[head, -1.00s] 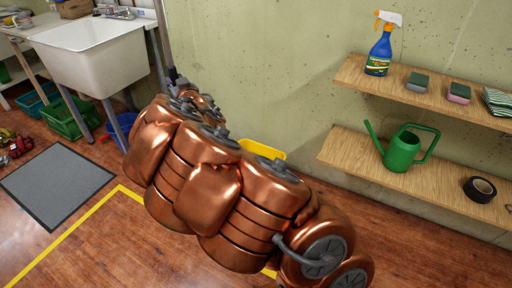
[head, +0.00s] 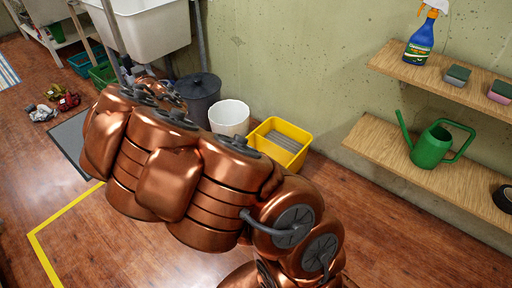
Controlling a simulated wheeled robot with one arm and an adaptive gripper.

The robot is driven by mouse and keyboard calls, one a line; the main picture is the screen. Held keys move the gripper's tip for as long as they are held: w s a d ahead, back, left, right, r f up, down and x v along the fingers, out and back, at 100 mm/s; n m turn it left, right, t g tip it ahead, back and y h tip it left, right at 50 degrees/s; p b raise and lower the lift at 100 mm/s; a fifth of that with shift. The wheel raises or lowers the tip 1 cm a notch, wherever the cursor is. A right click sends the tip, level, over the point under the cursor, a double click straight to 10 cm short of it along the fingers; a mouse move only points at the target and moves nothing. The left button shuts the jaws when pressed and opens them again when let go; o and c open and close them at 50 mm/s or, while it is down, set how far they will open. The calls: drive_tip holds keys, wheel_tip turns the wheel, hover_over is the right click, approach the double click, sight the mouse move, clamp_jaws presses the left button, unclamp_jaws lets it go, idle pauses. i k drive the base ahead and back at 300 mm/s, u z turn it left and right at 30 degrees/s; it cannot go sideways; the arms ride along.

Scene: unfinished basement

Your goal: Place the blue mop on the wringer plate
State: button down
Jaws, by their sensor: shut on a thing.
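The yellow mop bucket (head: 262,143) stands on the floor against the wall, right of centre, with a grey ribbed wringer plate (head: 286,134) in its top. My copper arm covers part of the view just left of and below it. My gripper (head: 127,76) is at the far end of the arm, upper left, mostly hidden behind the arm. It is shut on a grey pole (head: 108,32), which looks like the handle of the blue mop and stands nearly upright. The mop's blue head is hidden. The gripper is well left of the wringer plate.
A white bucket (head: 229,118) and a dark lidded bin (head: 198,96) stand left of the yellow bucket. A white sink (head: 150,30) is behind the pole. Wooden shelves (head: 385,145) with a green watering can (head: 432,147) are at right. Open floor lies at front left.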

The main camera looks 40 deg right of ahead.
sight(283, 145)
drive_tip(key=u, duration=1.65)
drive_tip(key=k, duration=2.1)
drive_tip(key=z, duration=1.25)
drive_tip(key=i, duration=1.65)
drive_tip(key=u, duration=0.1)
